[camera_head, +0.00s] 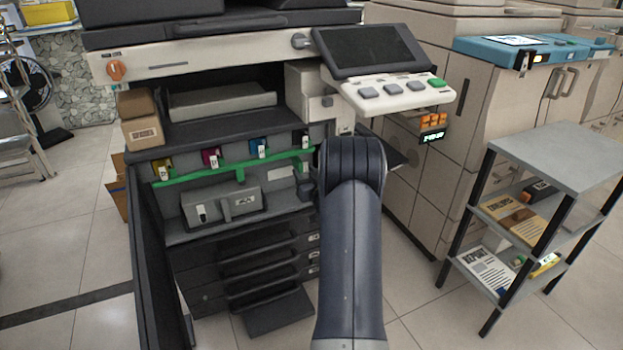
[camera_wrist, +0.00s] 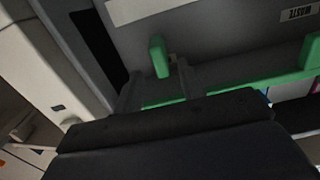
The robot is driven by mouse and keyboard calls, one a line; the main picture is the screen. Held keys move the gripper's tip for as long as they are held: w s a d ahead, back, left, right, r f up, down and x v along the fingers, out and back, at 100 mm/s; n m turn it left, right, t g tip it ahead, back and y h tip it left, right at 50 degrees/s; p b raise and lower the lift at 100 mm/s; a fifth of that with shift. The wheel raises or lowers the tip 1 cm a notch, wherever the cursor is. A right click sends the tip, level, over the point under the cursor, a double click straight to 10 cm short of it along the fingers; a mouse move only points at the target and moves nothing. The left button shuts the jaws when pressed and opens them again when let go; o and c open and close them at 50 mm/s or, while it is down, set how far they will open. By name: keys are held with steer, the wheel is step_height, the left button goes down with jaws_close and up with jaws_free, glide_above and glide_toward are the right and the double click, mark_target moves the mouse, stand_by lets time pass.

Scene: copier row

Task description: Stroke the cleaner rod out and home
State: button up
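The copier (camera_head: 200,100) has its front open. A long green bar (camera_head: 215,168) crosses its inside; it also shows in the wrist view (camera_wrist: 285,82). A green tab (camera_wrist: 158,57), possibly the cleaner rod's handle, stands against the grey inner panel in the wrist view. My gripper (camera_wrist: 157,82) has two grey fingers apart, either side of and just short of this tab. I see no contact between them. In the head view my arm hides the gripper and this spot.
The open dark door (camera_head: 150,265) stands at left. The control panel (camera_head: 385,70) overhangs my arm at right. A grey shelf cart (camera_head: 560,155) stands further right.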

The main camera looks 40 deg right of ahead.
mark_target(301, 167)
steer(key=shift+p+v, duration=0.4)
steer(key=shift+v, duration=2.1)
steer(key=b+x, duration=0.2)
steer(key=x, duration=0.8)
steer(key=shift+w+b, duration=0.4)
steer(key=shift+s, duration=0.35)
